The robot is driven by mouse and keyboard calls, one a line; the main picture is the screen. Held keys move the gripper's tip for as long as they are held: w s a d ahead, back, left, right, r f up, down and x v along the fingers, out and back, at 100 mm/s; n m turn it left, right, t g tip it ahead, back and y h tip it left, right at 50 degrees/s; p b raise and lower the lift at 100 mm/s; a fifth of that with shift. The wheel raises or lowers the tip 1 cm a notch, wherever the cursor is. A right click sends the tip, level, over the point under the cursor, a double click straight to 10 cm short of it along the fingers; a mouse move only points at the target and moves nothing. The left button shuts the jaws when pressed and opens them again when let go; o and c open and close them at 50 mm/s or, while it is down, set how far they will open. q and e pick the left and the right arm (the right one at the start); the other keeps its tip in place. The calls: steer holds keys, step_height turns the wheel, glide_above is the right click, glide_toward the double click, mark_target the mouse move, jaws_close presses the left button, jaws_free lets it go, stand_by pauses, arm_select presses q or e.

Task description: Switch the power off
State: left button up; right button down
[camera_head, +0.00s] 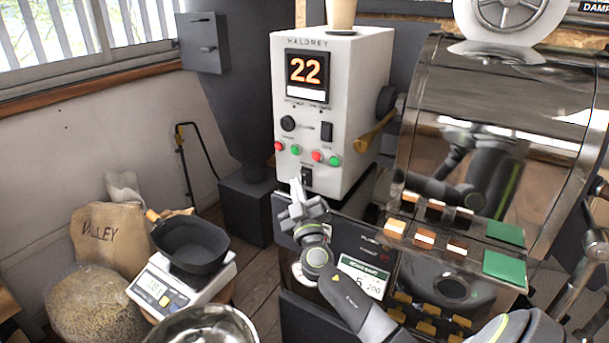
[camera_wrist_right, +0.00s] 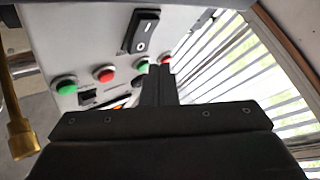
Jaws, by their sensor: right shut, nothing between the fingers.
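The white control box (camera_head: 338,72) has a lit display reading 22. Low on its front is a black rocker switch (camera_head: 307,177). The right wrist view shows this rocker (camera_wrist_right: 142,30) large, with I and O marks; I cannot tell which side is pressed in. A second dark switch (camera_head: 327,131) sits higher on the panel. My right gripper (camera_head: 297,187) is shut and empty, its tips close to the lower rocker. In the wrist view its closed fingers (camera_wrist_right: 160,73) point at the panel beside the rocker; contact cannot be told. My left gripper is not in view.
Red and green buttons (camera_wrist_right: 105,74) line the panel close to my fingers. A scale (camera_head: 160,288) with a black pan stands left.

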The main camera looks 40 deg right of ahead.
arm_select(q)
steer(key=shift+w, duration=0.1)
arm_select(e)
steer(key=shift+w+d, duration=0.2)
steer(key=shift+d, duration=0.25)
arm_select(q)
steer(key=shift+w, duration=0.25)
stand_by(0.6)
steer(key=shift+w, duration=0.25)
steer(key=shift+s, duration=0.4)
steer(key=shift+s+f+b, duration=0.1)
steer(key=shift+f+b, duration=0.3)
steer(key=shift+b, duration=0.05)
arm_select(e)
steer(key=shift+w+d+r, duration=0.15)
steer(key=shift+d, duration=0.25)
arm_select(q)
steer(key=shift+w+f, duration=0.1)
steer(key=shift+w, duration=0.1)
